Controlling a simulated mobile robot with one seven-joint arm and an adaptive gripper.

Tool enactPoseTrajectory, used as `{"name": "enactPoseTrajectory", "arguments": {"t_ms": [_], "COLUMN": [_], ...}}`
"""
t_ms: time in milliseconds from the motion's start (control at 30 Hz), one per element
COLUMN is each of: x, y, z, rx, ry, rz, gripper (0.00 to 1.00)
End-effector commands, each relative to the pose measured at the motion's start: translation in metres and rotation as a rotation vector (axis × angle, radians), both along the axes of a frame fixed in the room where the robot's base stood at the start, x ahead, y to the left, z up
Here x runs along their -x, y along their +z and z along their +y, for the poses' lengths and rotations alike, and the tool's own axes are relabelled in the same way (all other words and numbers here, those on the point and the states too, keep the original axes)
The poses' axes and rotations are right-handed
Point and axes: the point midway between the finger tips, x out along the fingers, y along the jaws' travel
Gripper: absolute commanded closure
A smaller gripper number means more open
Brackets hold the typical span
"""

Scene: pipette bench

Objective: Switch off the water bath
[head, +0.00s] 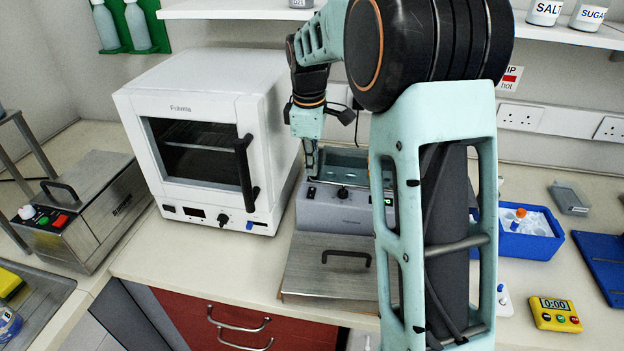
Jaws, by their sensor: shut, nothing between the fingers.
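A grey appliance with a sloped front panel (340,209) and an open basin on top stands right of the oven; it looks like the water bath. A dark knob is at the middle of its panel, and my arm hides its right part. My gripper (311,171) points down at the left end of this panel, its fingers shut and empty. I cannot tell whether it touches the panel. A flat steel lid (325,283) with a dark handle lies in front. The switch position is not readable.
The white oven (193,150) stands close left of my gripper. A blue tray (525,245) and yellow timer (556,315) are right. A shelf (570,34) runs above.

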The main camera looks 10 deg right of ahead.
Motion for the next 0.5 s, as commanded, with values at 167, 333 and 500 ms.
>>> {"name": "enactPoseTrajectory", "arguments": {"t_ms": [167, 333, 500], "x": [-0.002, -0.005, -0.006], "y": [-0.031, -0.047, -0.052], "z": [-0.001, -0.002, -0.002], "rx": [0.000, -0.001, -0.001], "ry": [-0.001, -0.001, -0.001], "rz": [0.002, 0.000, -0.003], "gripper": [1.00, 1.00, 1.00]}}
